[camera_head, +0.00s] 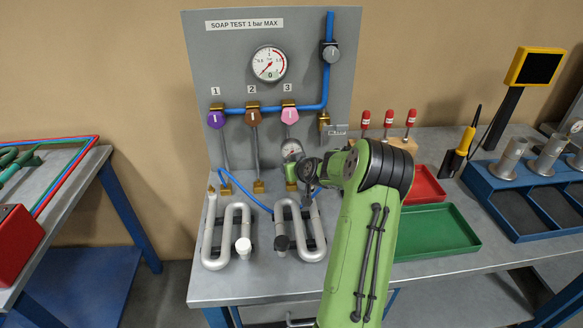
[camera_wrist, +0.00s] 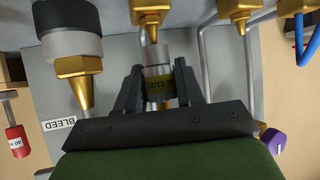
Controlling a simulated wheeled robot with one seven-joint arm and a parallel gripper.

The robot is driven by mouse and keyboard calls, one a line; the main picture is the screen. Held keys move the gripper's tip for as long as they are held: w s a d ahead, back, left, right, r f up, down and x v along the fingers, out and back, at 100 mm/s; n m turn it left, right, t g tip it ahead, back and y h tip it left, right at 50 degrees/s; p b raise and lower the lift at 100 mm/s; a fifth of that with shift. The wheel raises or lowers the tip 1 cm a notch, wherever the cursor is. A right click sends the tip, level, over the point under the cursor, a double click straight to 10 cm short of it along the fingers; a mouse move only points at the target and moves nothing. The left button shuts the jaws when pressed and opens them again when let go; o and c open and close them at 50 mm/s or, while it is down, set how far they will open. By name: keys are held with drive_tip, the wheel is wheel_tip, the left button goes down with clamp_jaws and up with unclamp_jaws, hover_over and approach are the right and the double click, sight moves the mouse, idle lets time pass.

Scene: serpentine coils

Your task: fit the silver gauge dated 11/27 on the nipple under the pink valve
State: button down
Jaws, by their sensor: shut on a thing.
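My gripper (camera_wrist: 160,88) is shut on the silver gauge (camera_wrist: 158,70), whose olive band carries blurred, upside-down dark print; I cannot read the date surely. In the head view, a gauge with a white dial (camera_head: 291,149) is upright below the pink valve (camera_head: 289,116), at my gripper (camera_head: 308,168). The brass nipple (camera_head: 291,187) under that valve is directly below it. In the wrist view, which is upside down, the nipple (camera_wrist: 150,15) lines up with the gauge's silver end and appears to meet it. Whether it is fully seated I cannot tell.
A purple valve (camera_head: 216,117) and a brown valve (camera_head: 253,116) are to the left. The brass bleed fitting (camera_wrist: 78,75) is close beside my gripper. Silver coils (camera_head: 230,238) stand in front. A green tray (camera_head: 435,232) and red-handled tools (camera_head: 388,118) are to the right.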

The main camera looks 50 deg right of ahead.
drive_tip(key=shift+f+b, duration=0.45)
drive_tip(key=shift+f, duration=0.05)
